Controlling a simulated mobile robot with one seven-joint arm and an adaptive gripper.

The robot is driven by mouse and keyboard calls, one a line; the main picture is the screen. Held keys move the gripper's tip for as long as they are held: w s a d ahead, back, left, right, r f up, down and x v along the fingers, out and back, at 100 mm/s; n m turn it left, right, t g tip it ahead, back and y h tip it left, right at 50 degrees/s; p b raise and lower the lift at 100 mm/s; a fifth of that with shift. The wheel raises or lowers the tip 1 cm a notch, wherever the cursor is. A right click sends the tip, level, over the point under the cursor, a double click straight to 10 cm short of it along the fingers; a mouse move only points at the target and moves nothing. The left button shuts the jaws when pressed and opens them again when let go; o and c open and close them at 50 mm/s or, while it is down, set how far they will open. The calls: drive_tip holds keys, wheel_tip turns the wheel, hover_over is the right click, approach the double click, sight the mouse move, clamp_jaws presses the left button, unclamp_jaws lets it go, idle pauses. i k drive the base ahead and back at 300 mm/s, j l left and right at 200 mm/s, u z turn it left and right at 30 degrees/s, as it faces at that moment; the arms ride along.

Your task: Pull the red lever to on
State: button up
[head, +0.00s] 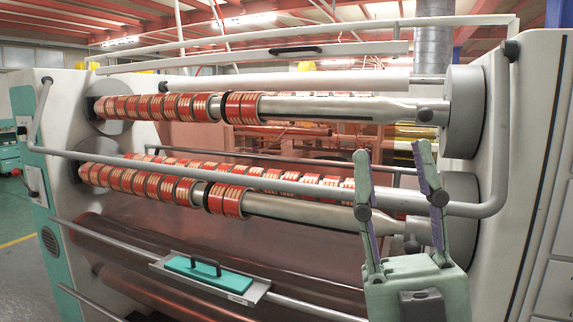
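My gripper (393,150) is in the lower right, pale green with purple finger pads. Its two fingers point up and stand apart, with nothing between them. It appears in front of the grey bar and the right part of the machine, touching nothing that I can tell. The tape rewinding machine (42,200) fills most of the view.
Two metal shafts carry red tape rolls, the upper (245,107) and the lower (228,199). A grey guard bar (270,180) crosses in front. A small tray (165,265) holds a teal block (225,277) at the lower middle. A white panel (545,180) stands at right.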

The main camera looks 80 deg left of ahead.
sight(16, 172)
drive_tip(key=u, duration=3.75)
drive_tip(key=i+u, duration=0.1)
drive_tip(key=i+j, duration=0.2)
drive_tip(key=i, duration=0.3)
drive_tip(key=i+j+z, duration=0.15)
drive_tip(key=i, duration=0.35)
drive_tip(key=i+j, duration=0.3)
drive_tip(key=i, duration=0.15)
drive_tip(key=i+j+z, duration=0.15)
drive_tip(key=i+j, duration=0.15)
drive_tip(key=i, duration=0.2)
